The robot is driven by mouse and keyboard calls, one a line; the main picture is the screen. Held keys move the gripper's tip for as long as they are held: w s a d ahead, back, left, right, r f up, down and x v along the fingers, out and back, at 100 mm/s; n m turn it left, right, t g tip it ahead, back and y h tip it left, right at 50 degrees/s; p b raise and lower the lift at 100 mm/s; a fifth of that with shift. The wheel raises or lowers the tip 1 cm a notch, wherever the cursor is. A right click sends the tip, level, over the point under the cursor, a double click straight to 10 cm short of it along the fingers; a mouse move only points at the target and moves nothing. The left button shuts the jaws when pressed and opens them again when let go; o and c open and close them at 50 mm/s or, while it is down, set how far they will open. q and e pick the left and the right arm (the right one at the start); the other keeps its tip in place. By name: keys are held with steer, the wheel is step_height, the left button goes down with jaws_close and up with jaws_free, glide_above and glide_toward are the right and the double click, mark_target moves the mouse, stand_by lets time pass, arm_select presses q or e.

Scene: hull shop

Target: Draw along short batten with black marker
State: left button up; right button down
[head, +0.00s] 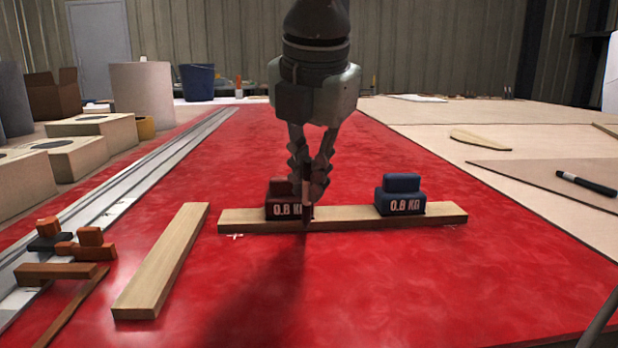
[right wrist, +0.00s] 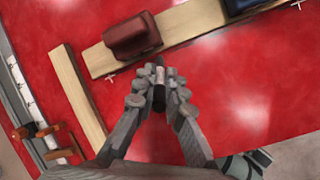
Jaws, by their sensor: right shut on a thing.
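My right gripper (head: 309,185) is shut on a black marker (head: 307,213), held upright with its lower end down at the front edge of a wooden batten (head: 345,221). I cannot tell whether the tip touches the red surface. The right wrist view also shows the marker (right wrist: 159,92) between the fingers, beside the batten (right wrist: 188,25). A dark red weight (head: 284,208) and a blue weight (head: 400,196) sit on this batten. White crosses mark the red surface near its ends. A second batten (head: 163,262) lies bare to the left. No drawn line is clear. My left gripper is out of view.
A metal rail (head: 150,172) runs along the left, with orange-brown clamp-like pieces (head: 88,245) near its front. Another dark marker (head: 587,183) lies on the pale board at right. The red surface (head: 420,285) in front of the weighted batten is clear.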

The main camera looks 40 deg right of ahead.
steer(key=shift+f+b, duration=0.35)
steer(key=shift+b, duration=0.1)
stand_by(0.7)
steer(key=shift+b, duration=0.45)
stand_by(1.2)
steer(key=shift+s+d, duration=0.1)
steer(key=shift+d, duration=0.05)
steer(key=shift+s+d+b, duration=0.35)
steer(key=shift+d, duration=0.15)
steer(key=shift+s+d, duration=0.1)
steer(key=shift+d, duration=0.05)
steer(key=shift+s+d+b, duration=0.3)
steer(key=shift+d+b, duration=0.1)
steer(key=shift+d, duration=0.1)
steer(key=shift+d, duration=0.1)
steer(key=shift+s+d+b, duration=0.3)
steer(key=shift+d, duration=0.1)
steer(key=shift+s+d, duration=0.15)
steer(key=shift+d, duration=0.05)
